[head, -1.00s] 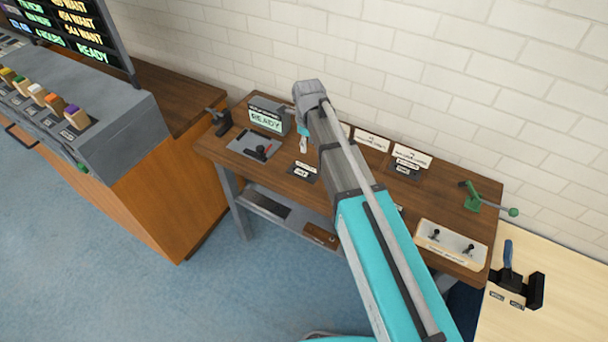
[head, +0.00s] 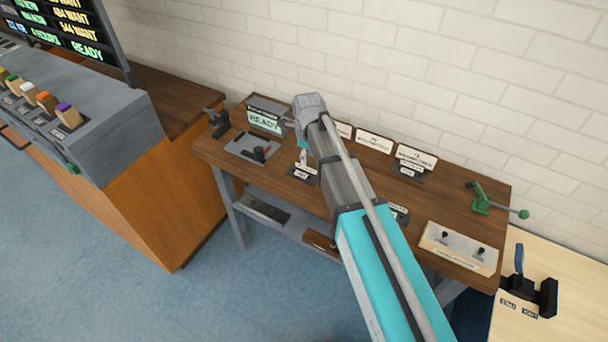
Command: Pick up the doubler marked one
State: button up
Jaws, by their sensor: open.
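My gripper (head: 303,158) points down at the end of my arm, over the left half of the wooden bench (head: 232,172). It is small in view and its fingers look open. Just below it is a small dark piece with white labels (head: 303,174), on the bench. The gripper tip overlaps this piece in the picture, and I cannot tell whether they touch. Another dark piece with a white label (head: 408,170) stands at the back right. A third (head: 399,214) is partly hidden by my arm. The labels are too small to read, so I cannot tell which is the doubler marked one.
A grey box with a READY screen (head: 266,117) and a plate with a black and red handle (head: 252,149) are left of my gripper. A green lever (head: 485,203) and a cream switch box (head: 458,246) are at right. White cards (head: 374,141) stand along the wall.

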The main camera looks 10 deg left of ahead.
aim_at(308, 167)
jog(key=shift+f, duration=0.15)
jog(key=shift+w+d+f+b, duration=0.1)
jog(key=shift+w+f+b, duration=0.05)
jog(key=shift+f+b, duration=2.4)
jog(key=shift+r, duration=0.1)
grip_shut()
